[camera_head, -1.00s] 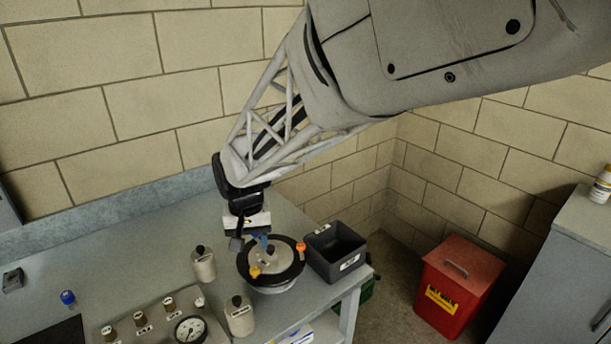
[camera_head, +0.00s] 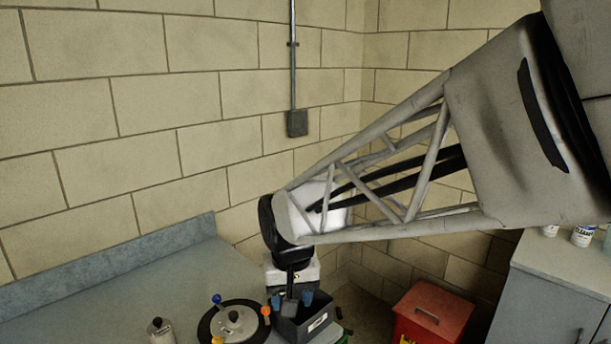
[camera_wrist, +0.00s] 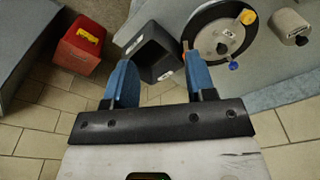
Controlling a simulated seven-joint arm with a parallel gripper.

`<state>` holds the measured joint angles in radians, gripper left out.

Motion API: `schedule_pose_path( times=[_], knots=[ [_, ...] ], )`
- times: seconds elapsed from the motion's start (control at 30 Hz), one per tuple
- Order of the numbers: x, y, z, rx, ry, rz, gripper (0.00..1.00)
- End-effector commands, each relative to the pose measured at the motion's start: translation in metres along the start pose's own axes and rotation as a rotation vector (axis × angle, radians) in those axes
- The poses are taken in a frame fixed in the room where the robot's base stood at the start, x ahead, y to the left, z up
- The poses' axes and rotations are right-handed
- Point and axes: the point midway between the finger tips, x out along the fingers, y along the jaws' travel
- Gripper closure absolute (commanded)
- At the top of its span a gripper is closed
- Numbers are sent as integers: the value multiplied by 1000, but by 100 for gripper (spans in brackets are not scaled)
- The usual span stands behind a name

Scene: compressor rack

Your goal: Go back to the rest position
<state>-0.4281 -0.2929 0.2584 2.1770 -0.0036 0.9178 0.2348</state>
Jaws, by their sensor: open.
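My gripper (camera_head: 292,300) hangs from the arm above the dark grey bin at the right end of the workbench. Its two blue fingers are apart, with nothing between them; they also show in the wrist view (camera_wrist: 159,68). The bin (camera_wrist: 152,48) lies beyond the fingertips and looks empty where I can see inside. In the head view the bin (camera_head: 318,324) is partly hidden by the gripper.
The round black-rimmed plate (camera_head: 234,322) with coloured knobs stands left of the bin, beside a grey canister (camera_head: 160,331). A red lidded box (camera_head: 432,314) stands on the floor, next to a grey cabinet (camera_head: 560,285). The bench's back left (camera_head: 150,280) is clear.

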Motion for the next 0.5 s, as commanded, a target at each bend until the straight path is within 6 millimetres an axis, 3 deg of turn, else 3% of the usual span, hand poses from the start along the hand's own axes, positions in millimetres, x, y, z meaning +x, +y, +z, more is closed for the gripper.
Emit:
schedule_pose_path(
  times=[0.2, 0.5],
  knots=[
    [-21, 57, 38, 54, 38, 4, 49],
    [-39, 117, 98, 118, 86, 17, 49]
  ],
)
